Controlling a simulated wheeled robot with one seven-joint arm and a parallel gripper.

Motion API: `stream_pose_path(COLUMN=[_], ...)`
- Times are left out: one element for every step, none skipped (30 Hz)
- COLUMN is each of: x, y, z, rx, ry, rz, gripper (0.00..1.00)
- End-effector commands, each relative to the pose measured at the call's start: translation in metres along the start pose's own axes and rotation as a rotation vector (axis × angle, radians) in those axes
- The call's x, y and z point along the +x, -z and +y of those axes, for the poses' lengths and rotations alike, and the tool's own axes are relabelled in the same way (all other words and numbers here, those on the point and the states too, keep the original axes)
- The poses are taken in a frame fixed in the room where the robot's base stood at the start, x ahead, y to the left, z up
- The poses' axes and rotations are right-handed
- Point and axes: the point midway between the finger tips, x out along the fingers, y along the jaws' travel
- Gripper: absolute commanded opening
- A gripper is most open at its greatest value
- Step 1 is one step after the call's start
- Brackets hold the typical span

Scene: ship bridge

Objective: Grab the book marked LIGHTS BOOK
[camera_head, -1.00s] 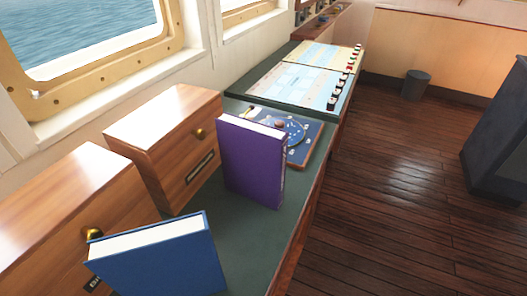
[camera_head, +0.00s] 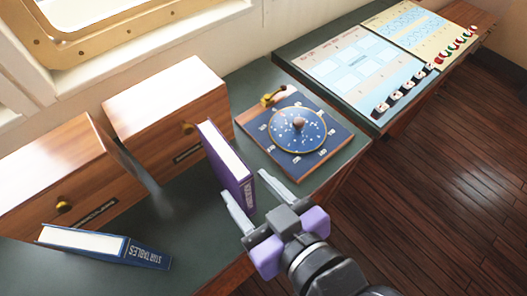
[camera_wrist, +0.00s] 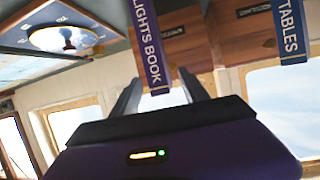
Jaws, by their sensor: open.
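The purple book (camera_head: 232,166) stands upright on the dark green counter, in front of a wooden drawer box in the head view. In the wrist view its spine reads LIGHTS BOOK (camera_wrist: 148,45). My gripper (camera_head: 244,184) is open, its two fingers spread beside the spine end of this book. In the wrist view the spine lies across the gap between the fingertips (camera_wrist: 159,83). I cannot tell whether the fingers touch it. A blue book marked STAR TABLES (camera_head: 145,252) stands to the left, and part of its spine shows in the wrist view (camera_wrist: 289,30).
Wooden drawer boxes (camera_head: 165,100) with brass knobs line the wall behind the books. A blue star-dial board (camera_head: 297,130) lies close to the right of the purple book. Chart panels (camera_head: 365,65) lie farther right. Bare counter (camera_head: 165,205) shows between the two books.

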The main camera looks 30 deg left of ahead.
Motion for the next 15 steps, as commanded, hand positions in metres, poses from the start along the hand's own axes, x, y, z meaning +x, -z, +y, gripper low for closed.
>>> stream_pose_path(x=[0.001, 0.001, 0.002, 0.002, 0.004, 0.006, 0.009, 0.012, 0.017, 0.02, 0.023, 0.027, 0.029, 0.032, 0.035], y=[0.009, 0.011, 0.013, 0.014, 0.014, 0.013, 0.012, 0.012, 0.011, 0.011, 0.011, 0.011, 0.011, 0.012, 0.013], z=[-0.005, -0.007, -0.009, -0.01, -0.011, -0.012, -0.012, -0.013, -0.012, -0.012, -0.012, -0.012, -0.012, -0.012, -0.012], rx=[-0.019, -0.027, -0.036, -0.04, -0.044, -0.046, -0.046, -0.047, -0.047, -0.048, -0.047, -0.046, -0.045, -0.044, -0.044], ry=[0.02, 0.029, 0.038, 0.043, 0.047, 0.05, 0.052, 0.052, 0.051, 0.05, 0.05, 0.049, 0.049, 0.049, 0.049], rz=[0.0, -0.003, -0.004, -0.006, -0.007, -0.009, -0.009, -0.009, -0.009, -0.008, -0.008, -0.008, -0.009, -0.009, -0.01], gripper=[0.53, 0.53, 0.53, 0.53, 0.53, 0.53, 0.53, 0.53, 0.53, 0.53, 0.53, 0.53, 0.53, 0.53, 0.53])
